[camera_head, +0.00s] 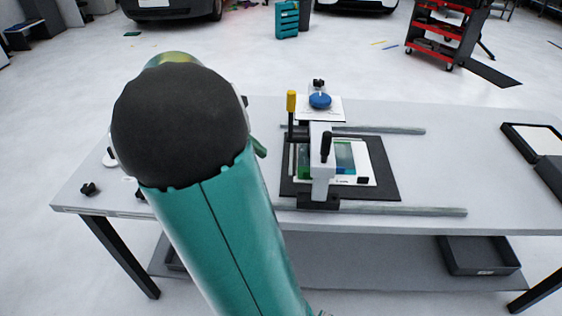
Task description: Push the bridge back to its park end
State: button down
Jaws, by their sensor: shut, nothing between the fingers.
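The bridge (320,184) is a white cross-piece with a black knob and black feet. It spans two grey rails, the far rail (390,131) and the near rail (410,211), and stands nearer their left ends. An upright lever with a yellow top (291,102) stands at its far left side. Under it lies a dark mat (385,180) with a white sheet bearing a green-blue print, partly covered by the bridge. My teal arm with a black rounded joint fills the left middle and hides part of the table. My gripper cannot be made out behind it.
A blue round thing (320,101) sits on a white sheet beyond the bridge. The grey table (470,150) is clear to the right of the mat up to a dark-framed panel (537,138). A small black knob (89,188) lies at the left edge. A red cart (440,35) stands behind.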

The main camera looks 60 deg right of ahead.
jog(key=shift+s+d+r+x, duration=0.15)
jog(key=shift+s+r+x, duration=0.2)
jog(key=shift+x, duration=1.75)
jog(key=shift+s+d+r+x, duration=0.2)
jog(key=shift+s+r+x, duration=0.15)
jog(key=shift+x, duration=1.8)
jog(key=shift+s+d+r+x, duration=0.15)
jog(key=shift+s+r+x, duration=0.2)
jog(key=shift+x, duration=1.75)
jog(key=shift+s+d+r, duration=0.1)
jog(key=shift+s+d, duration=0.05)
